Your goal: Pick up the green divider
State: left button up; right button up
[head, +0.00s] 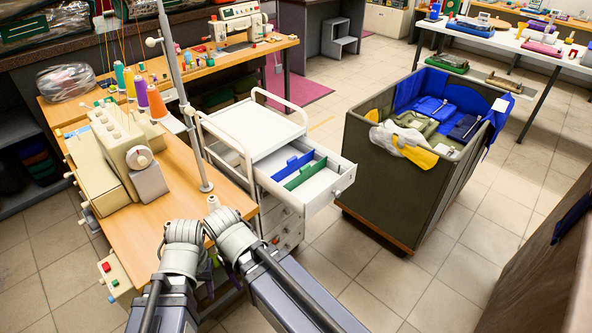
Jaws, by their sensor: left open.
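The green divider (304,174) stands upright on edge in the open white drawer (318,203) of the white cart (252,122). A blue divider (291,165) stands beside it, on the side nearer the cart body. My right gripper does not show.
A wooden table (178,178) with a sewing machine (122,150), thread cones and a metal pole is at left. A dark bin (388,195) with bagged items stands right of the drawer. Tiled floor lies clear in front.

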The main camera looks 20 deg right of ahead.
aim_at(306, 171)
jog(key=i+j, duration=0.1)
jog(key=j, duration=0.7)
jog(key=j+z, duration=0.15)
jog(key=z, duration=1.95)
